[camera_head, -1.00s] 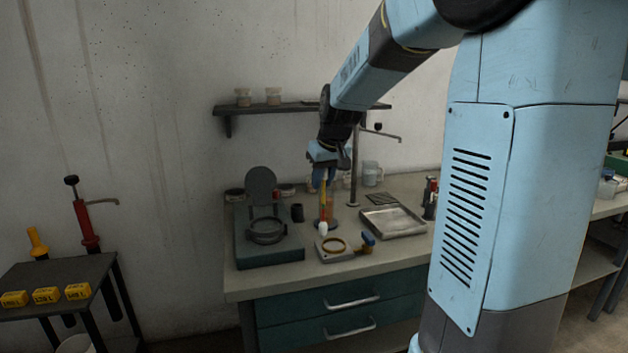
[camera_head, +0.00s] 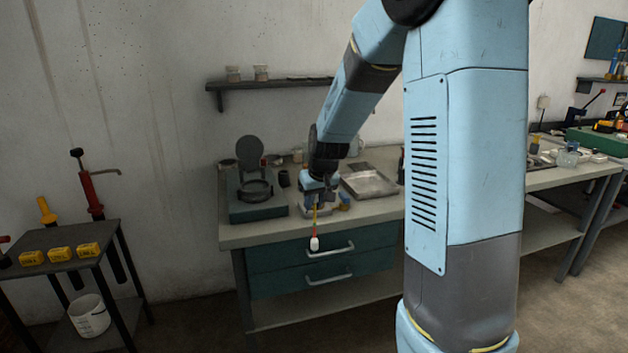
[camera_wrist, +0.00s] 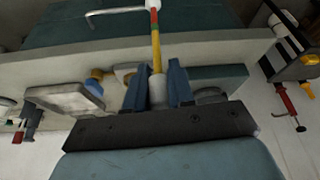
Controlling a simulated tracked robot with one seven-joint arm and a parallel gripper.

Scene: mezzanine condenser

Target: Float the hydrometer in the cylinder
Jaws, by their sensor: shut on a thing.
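My gripper (camera_head: 318,187) is shut on the hydrometer (camera_head: 314,242), which hangs from it with its white bulb lowest, in front of the upper drawer in the picture. In the wrist view my gripper (camera_wrist: 158,80) has its blue fingers on either side of the pale end of the hydrometer (camera_wrist: 156,55); its yellow stem, red and green bands and white tip extend away past the bench edge. The cylinder cannot be made out now; my gripper and wrist cover part of the bench where an orange vessel stood earlier.
The bench (camera_head: 250,234) holds a green-based instrument with a round lid (camera_head: 260,208), a dark cup (camera_head: 284,178) and a metal tray (camera_head: 370,184). A shelf (camera_head: 285,81) is on the wall behind. A side table (camera_head: 75,263) with yellow boxes stands left, a white bucket (camera_head: 88,314) below.

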